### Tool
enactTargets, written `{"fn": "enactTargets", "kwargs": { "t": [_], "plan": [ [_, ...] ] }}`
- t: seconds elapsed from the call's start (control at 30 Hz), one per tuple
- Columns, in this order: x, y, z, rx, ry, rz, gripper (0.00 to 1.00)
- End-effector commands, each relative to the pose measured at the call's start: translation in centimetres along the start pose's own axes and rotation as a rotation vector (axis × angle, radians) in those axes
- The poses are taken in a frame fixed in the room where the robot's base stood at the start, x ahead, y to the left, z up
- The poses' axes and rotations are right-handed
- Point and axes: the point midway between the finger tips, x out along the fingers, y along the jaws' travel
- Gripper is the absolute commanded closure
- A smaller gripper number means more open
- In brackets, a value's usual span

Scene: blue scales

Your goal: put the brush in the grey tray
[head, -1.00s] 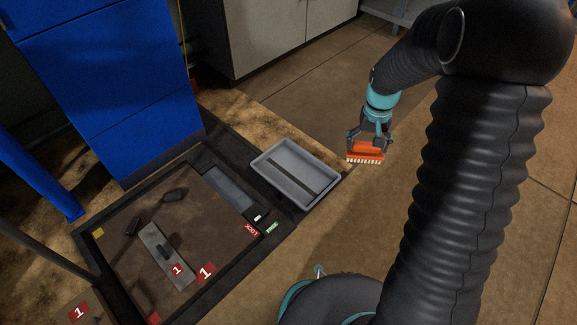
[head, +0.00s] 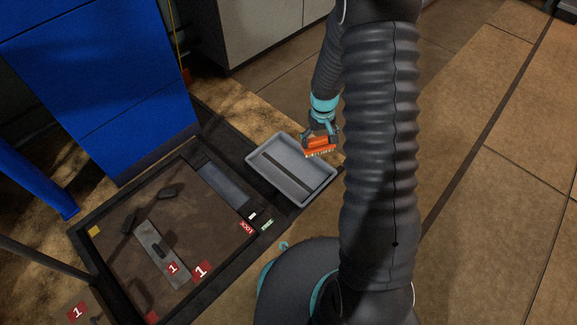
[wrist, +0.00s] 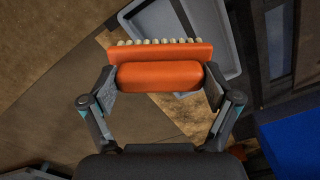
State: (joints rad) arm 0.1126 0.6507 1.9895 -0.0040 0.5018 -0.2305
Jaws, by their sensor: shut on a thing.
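The brush (head: 320,146) is orange with pale bristles. My gripper (head: 320,137) is shut on it and holds it with the bristles down. In the head view the brush overlaps the right back part of the grey tray (head: 262,178), apparently above it; the exact height is hard to tell. In the wrist view the orange brush (wrist: 158,75) lies between my two fingers (wrist: 160,78), and the grey tray (wrist: 233,62) shows behind and to its right. The tray has a dark strip across its floor and looks otherwise empty.
A dark-framed scale platform (head: 110,245) with several dark parts and a metal plate lies left of the tray. A blue cabinet (head: 95,80) stands behind it, and a grey cabinet (head: 265,35) at the back. The floor on the right is clear.

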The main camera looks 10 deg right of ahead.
Motion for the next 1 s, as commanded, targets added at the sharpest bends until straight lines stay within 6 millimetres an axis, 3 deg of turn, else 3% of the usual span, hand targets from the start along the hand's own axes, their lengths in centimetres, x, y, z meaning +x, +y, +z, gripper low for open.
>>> {"fn": "enactTargets", "kwargs": {
  "t": [0.2, 0.47, 1.0],
  "plan": [
    [5.9, 2.6, 2.4, -0.077, -0.006, -0.002, 0.45],
    [8.9, 3.3, 3.3, -0.117, -0.001, 0.0, 0.45],
    [14.8, -3.8, -3.1, -0.118, 0.0, 0.0, 0.45]
  ]
}}
